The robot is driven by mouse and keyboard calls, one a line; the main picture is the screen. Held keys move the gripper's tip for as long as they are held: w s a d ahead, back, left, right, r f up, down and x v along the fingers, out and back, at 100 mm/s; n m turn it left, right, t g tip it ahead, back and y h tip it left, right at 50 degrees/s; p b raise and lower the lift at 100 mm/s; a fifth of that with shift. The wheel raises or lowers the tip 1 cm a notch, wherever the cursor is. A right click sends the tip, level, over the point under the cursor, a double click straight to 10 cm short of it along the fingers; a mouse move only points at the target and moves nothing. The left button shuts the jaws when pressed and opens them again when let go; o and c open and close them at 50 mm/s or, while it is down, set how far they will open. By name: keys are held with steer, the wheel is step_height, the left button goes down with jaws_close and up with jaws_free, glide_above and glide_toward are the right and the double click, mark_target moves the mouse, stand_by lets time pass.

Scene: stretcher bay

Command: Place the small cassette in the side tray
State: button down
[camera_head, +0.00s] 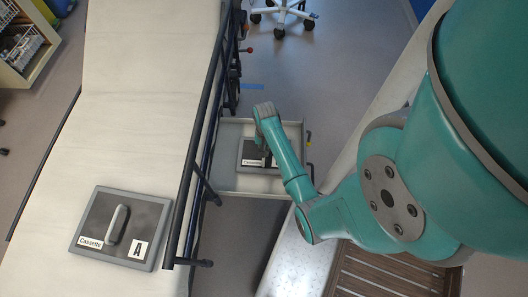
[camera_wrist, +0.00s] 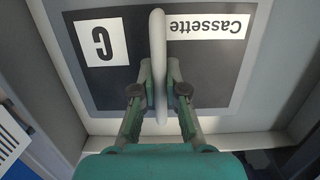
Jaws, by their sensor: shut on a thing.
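The small cassette (camera_head: 249,153) is a dark plate with a "Cassette" label, in the side tray (camera_head: 229,180) in the head view. In the wrist view the cassette (camera_wrist: 212,75) shows a light border, a "C" label and a pale raised handle. My gripper (camera_wrist: 159,82) is shut on that handle, one finger on each side. The cassette lies within the tray's walls; I cannot tell whether it rests fully on the tray floor. In the head view my arm hides part of the cassette and the fingertips.
A larger cassette marked "A" (camera_head: 105,253) lies on the stretcher (camera_head: 145,130) at the left. The stretcher's dark side rail (camera_head: 203,105) stands between it and the tray. A wheeled chair base (camera_head: 281,12) is at the top. A slatted wooden surface (camera_head: 385,278) is at the lower right.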

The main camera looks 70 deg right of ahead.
steer(key=shift+f, duration=0.7)
steer(key=c, duration=1.2)
jaws_free()
steer(key=shift+f, duration=0.1)
